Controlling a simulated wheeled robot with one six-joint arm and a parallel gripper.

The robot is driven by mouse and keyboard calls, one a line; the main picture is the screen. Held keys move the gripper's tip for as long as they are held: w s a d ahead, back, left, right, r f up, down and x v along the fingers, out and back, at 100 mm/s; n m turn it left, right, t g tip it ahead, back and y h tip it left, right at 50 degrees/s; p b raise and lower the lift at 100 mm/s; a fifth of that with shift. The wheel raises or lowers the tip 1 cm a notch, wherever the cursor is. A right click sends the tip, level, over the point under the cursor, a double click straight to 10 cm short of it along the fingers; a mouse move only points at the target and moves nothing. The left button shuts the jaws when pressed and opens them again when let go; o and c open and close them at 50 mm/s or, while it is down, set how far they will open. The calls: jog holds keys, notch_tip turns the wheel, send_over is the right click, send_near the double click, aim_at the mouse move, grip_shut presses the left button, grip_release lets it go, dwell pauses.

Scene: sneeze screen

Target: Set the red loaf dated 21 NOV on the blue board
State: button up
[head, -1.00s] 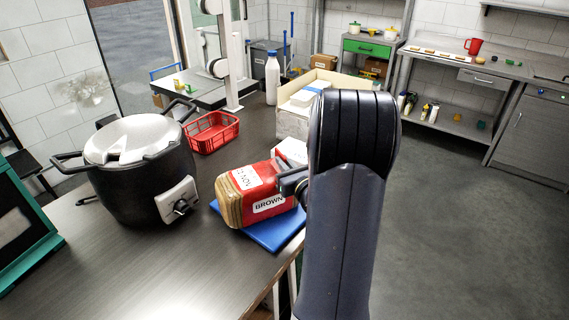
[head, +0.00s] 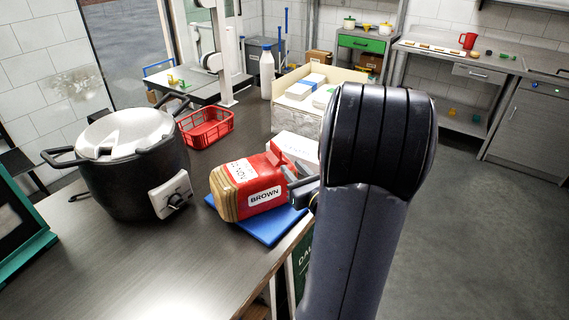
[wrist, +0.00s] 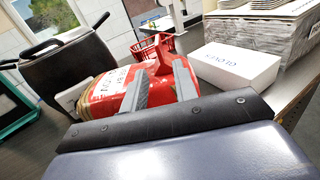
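The red loaf (head: 262,183) lies on its side on the blue board (head: 272,230), its bread end toward the front left, near the board's edge. Its white date label shows NOV, the day hard to read, and another label reads BROWN. My gripper (head: 303,190) is at the loaf's right end, partly hidden by my arm. In the wrist view, the two fingers (wrist: 160,85) stand apart, with red wrapper of the loaf (wrist: 108,92) showing between and beyond them. Most of the board is hidden under the loaf.
A black pot (head: 130,170) with a pale lid stands left of the loaf. A red basket (head: 207,128) is behind it. A white box (head: 297,147) stands close behind the gripper. A carton of packs (head: 305,100) is farther back.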

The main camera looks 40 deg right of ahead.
aim_at(280, 150)
jog(key=shift+s+a, duration=0.2)
jog(key=shift+s, duration=0.85)
jog(key=shift+s+a, duration=0.15)
jog(key=shift+s, duration=0.85)
jog(key=w, duration=0.4)
jog(key=w+d+p, duration=0.1)
jog(key=w, duration=0.7)
jog(key=shift+w+d+f+p, duration=0.15)
jog(key=shift+d+f+p, duration=0.1)
jog(key=shift+d+p, duration=0.15)
notch_tip(280, 150, up, 2)
jog(key=shift+r, duration=0.45)
jog(key=shift+f, duration=0.15)
